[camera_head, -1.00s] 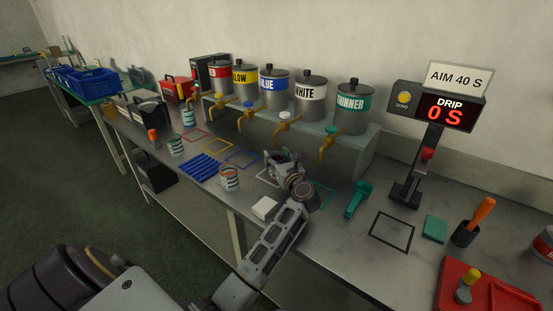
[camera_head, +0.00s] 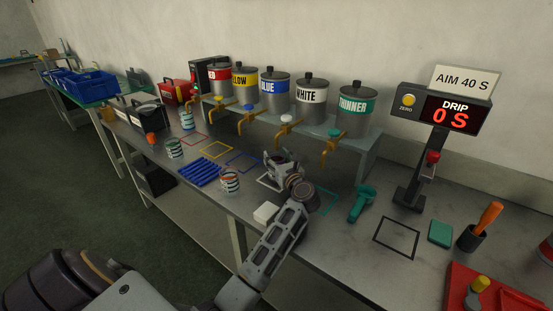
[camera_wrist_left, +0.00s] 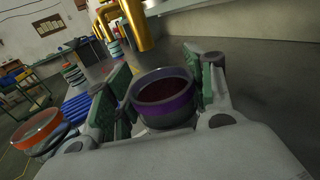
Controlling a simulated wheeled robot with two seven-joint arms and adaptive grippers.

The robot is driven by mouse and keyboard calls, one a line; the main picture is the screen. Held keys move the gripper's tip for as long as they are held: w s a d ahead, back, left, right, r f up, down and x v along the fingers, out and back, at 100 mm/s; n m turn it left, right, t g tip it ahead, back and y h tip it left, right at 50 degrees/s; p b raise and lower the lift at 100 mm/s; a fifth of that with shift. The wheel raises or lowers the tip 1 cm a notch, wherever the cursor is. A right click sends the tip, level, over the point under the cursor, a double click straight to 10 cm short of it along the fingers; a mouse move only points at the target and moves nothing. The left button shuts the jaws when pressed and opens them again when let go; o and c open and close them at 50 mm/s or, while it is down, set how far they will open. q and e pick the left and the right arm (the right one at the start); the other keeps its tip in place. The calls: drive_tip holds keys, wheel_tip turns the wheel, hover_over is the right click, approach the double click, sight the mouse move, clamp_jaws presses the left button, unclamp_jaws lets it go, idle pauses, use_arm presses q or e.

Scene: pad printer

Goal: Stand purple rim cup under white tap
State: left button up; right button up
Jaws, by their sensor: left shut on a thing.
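The purple rim cup (camera_wrist_left: 165,108) stands between the fingers of my left gripper (camera_wrist_left: 160,88) in the wrist view, its dark open top facing up. My left gripper (camera_head: 281,164) is shut on it, low over the bench below the white tap. The white tap (camera_head: 285,125) has a white knob and a brass spout under the tank labelled WHITE (camera_head: 311,96). In the head view the gripper hides most of the cup. A white outlined square (camera_head: 263,182) shows partly beside the gripper. I cannot tell whether the cup touches the bench. My right gripper is not in view.
An orange-rimmed cup (camera_head: 230,183) and a white block (camera_head: 266,213) stand near my left arm. Blue ribbed strips (camera_head: 199,173) lie farther left. A teal tool (camera_head: 361,204) lies right of the gripper.

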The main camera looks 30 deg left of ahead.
use_arm(q)
drive_tip(key=shift+f, duration=0.1)
idle(0.3)
drive_tip(key=o, duration=1.4)
drive_tip(key=shift+s+d, duration=0.1)
drive_tip(key=shift+d, duration=0.05)
